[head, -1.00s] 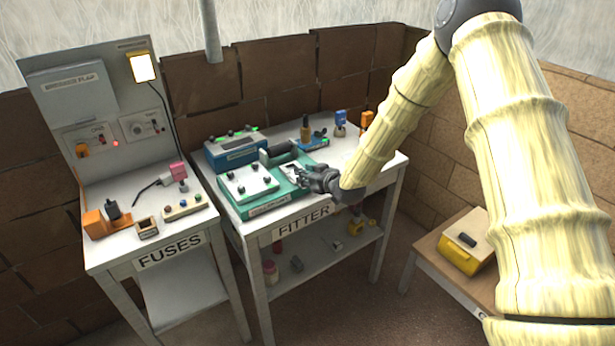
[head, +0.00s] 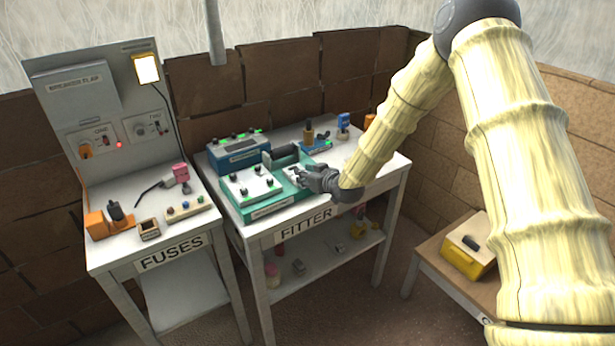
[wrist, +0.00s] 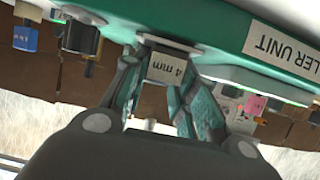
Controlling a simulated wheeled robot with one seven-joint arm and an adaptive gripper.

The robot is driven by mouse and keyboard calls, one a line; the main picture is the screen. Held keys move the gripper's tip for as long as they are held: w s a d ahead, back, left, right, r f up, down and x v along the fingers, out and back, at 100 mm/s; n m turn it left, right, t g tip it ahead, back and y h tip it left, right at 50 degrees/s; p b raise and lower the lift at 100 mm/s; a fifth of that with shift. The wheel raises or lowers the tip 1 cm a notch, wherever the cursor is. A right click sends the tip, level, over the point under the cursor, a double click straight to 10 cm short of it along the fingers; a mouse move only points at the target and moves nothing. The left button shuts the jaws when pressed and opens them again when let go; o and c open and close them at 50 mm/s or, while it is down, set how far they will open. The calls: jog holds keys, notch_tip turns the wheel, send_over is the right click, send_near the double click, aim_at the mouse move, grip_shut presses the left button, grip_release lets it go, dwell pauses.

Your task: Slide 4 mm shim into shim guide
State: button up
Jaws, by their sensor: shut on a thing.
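My gripper (head: 308,177) is at the right side of the green unit on the FITTER table. In the wrist view its two fingers (wrist: 160,92) are shut on the 4 mm shim (wrist: 167,69), a small pale block with a "4 mm" label. The shim's far end is at the edge of the green unit (wrist: 205,36). I cannot tell whether it touches or has entered a slot there. The green unit also shows in the head view (head: 268,210), with a white knobbed panel (head: 250,184) on top. The shim guide cannot be made out clearly.
A blue box (head: 239,152) and a dark upright block (head: 283,156) stand behind the gripper. The FUSES table (head: 190,241) is to the left. A yellow box (head: 467,256) sits on a low table at right.

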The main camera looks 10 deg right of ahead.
jog(key=shift+w+a, duration=0.1)
jog(key=shift+w, duration=0.15)
jog(key=o, duration=1.1)
jog(key=shift+s+d, duration=0.3)
jog(key=shift+s, duration=0.55)
jog(key=shift+s+d, duration=0.35)
jog(key=shift+s, duration=0.55)
jog(key=shift+s+d, duration=0.3)
jog(key=shift+s, duration=0.55)
jog(key=shift+s, duration=0.1)
